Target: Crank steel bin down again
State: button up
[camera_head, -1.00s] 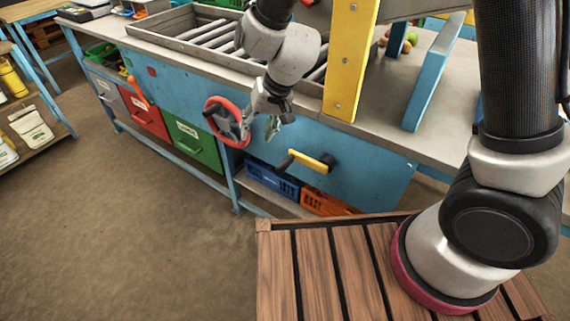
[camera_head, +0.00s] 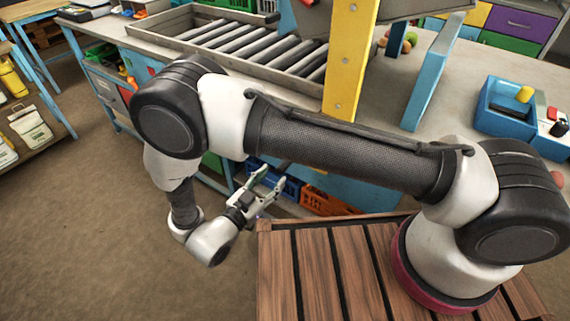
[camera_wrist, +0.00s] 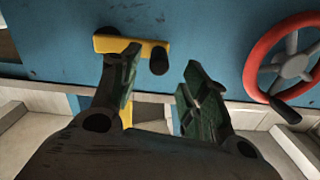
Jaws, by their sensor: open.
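The crank (camera_wrist: 110,44) is a yellow bar with a dark knob handle (camera_wrist: 159,61) on a blue panel in the wrist view. My arm hides it in the head view. My gripper (camera_head: 270,180) is open and empty in front of the bench's blue side. In the wrist view, the knob shows beyond the gap between the green-padded fingers of my gripper (camera_wrist: 161,72), nearer the left finger; no contact is visible. A grey metal part (camera_head: 405,5) at the top edge beside the yellow post may be the steel bin; too little shows to tell.
A red handwheel (camera_wrist: 255,70) sits right of the crank in the wrist view. Blue (camera_head: 292,188) and orange (camera_head: 318,201) crates lie under the bench. A roller tray (camera_head: 180,38) and a yellow post (camera_head: 350,60) stand on top. Floor at left is clear.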

jog(key=x, duration=0.7)
jog(key=shift+w+d+r, duration=0.15)
jog(key=shift+w+d, duration=0.05)
jog(key=shift+d, duration=0.1)
grip_shut()
